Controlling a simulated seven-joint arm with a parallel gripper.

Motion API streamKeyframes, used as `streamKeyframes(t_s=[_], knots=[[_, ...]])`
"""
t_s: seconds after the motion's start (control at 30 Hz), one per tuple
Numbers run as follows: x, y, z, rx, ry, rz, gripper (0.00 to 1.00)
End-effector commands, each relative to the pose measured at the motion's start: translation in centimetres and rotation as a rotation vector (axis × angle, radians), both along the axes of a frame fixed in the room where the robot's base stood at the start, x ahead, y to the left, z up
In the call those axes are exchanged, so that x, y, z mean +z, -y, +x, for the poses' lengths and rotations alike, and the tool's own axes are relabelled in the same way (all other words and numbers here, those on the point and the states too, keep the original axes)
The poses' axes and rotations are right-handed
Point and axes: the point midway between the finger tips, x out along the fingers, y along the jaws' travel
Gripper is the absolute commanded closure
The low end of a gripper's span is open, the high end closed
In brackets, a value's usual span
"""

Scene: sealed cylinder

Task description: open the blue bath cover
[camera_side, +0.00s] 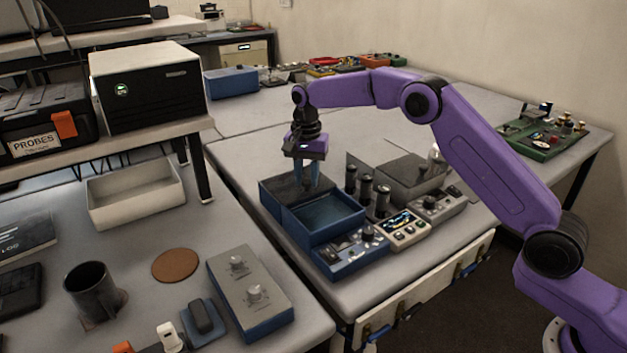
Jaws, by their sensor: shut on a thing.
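The blue bath (334,236) stands on the grey bench in the middle of the view, with a control panel at its front. Its dark cover (279,190) lies over the back left part, and the blue basin shows uncovered at the front right. My gripper (306,190) points straight down at the cover's right side, at the border with the uncovered part. Its fingers are shut on the cover; the exact spot they grip is small and partly hidden by the fingers.
Several dark cylinders (366,188) stand just right of the bath, beside a grey unit (412,178) and small control boxes (405,229). A white tray (133,195), a dark mug (92,290) and a grey-topped box (250,292) are on the left bench.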

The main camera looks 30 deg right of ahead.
Motion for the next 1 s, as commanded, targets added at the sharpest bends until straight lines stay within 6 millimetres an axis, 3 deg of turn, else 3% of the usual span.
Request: streamKeyframes(t_s=[0.2,0.6,0.63,0.7,1.0], knots=[[0.1,-0.1,1.3,0.003,0.005,0.002,1.00],[0.2,-0.1,1.7,0.001,0.013,0.004,1.00],[0.2,0.0,1.7,0.001,0.013,0.004,0.68],[0.1,0.0,1.7,0.001,0.011,0.004,0.45],[0.1,0.0,1.5,0.001,0.005,0.002,0.45]])
